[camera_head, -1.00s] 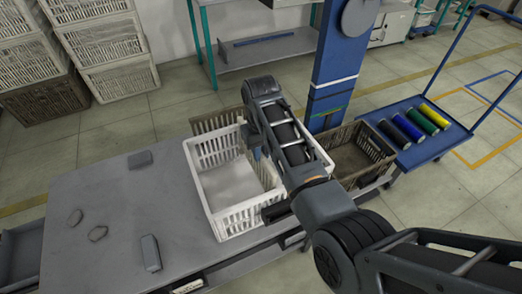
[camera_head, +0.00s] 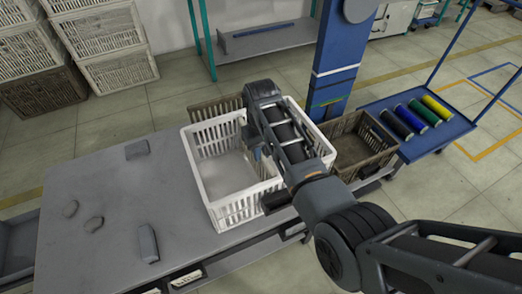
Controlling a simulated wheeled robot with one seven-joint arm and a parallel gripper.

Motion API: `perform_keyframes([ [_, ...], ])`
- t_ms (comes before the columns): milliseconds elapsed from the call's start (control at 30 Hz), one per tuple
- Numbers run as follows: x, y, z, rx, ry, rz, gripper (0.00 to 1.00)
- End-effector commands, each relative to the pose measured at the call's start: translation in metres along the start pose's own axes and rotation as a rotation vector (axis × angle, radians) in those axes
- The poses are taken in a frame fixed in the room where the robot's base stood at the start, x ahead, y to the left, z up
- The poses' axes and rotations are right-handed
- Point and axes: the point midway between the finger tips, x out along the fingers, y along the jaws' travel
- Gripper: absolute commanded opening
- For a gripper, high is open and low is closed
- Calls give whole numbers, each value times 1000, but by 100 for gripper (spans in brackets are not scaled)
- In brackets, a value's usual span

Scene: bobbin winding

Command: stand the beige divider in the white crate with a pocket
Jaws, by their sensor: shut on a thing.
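A white slatted crate (camera_head: 238,212) stands open on the grey table; its pale floor shows and looks bare where it is not covered. A second white crate section (camera_head: 322,140) shows to its right, partly behind my arm. I cannot make out a pocket in either. My arm crosses over the crates from the lower right. My gripper (camera_head: 253,142) is mostly hidden by the wrist, over the right side of the left white crate. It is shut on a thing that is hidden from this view. I cannot make out the beige divider.
Brown crates stand behind (camera_head: 215,106) and to the right (camera_head: 365,158). Several grey blocks (camera_head: 147,243) lie on the grey table (camera_head: 110,200), with clear room between. A blue cart (camera_head: 440,138) holds coloured spools. A blue post (camera_head: 338,65) rises behind the crates.

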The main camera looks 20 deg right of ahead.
Motion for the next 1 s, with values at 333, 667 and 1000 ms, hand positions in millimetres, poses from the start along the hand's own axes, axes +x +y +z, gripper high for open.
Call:
perform_keyframes([
  [333,20,0,0,0,0,0,0],
  [667,20,0,0,0,1,0,0],
  [1000,20,0,0,0,0,0,39],
])
